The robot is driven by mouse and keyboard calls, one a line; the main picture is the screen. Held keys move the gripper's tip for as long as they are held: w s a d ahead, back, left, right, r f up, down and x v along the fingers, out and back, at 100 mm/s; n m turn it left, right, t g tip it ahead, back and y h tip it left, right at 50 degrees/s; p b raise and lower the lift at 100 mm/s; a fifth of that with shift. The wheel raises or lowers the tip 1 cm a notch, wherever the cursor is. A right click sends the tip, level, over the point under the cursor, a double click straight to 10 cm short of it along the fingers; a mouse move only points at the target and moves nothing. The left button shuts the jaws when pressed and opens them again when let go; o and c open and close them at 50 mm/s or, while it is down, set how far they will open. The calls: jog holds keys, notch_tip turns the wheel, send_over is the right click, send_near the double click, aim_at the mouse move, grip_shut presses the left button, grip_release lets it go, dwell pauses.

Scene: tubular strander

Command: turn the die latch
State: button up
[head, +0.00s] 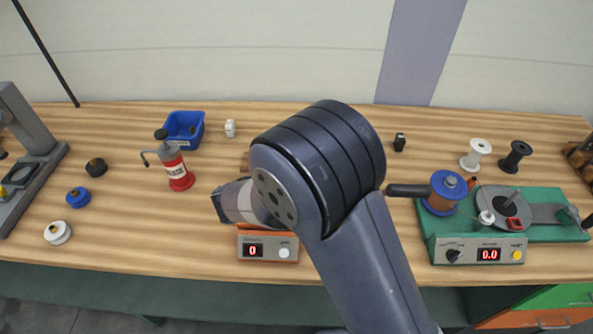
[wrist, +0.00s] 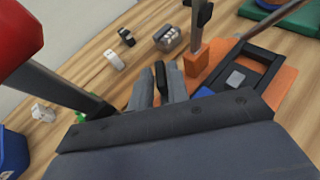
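My gripper (wrist: 160,88) shows in the wrist view as two grey fingers a little apart. A narrow black upright piece (wrist: 161,78) stands between them; it may be the die latch, but I cannot tell, nor whether the fingers touch it. Right of the fingers is an orange machine (wrist: 288,92) with a dark frame and an orange post (wrist: 197,66). In the head view my arm hides the fingers and most of this machine; its front panel (head: 267,248) reads 0.
A red oiler (head: 178,170) and a blue bin (head: 184,130) stand left of the arm. The oiler's red body (wrist: 18,40) looms close in the wrist view. A green winding machine (head: 440,232) stands to the right. Bare wood lies between the oiler and the left-hand discs.

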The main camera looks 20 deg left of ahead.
jog(key=o, duration=0.3)
jog(key=b+v, duration=0.2)
jog(key=v, duration=0.9)
jog(key=shift+w, duration=0.1)
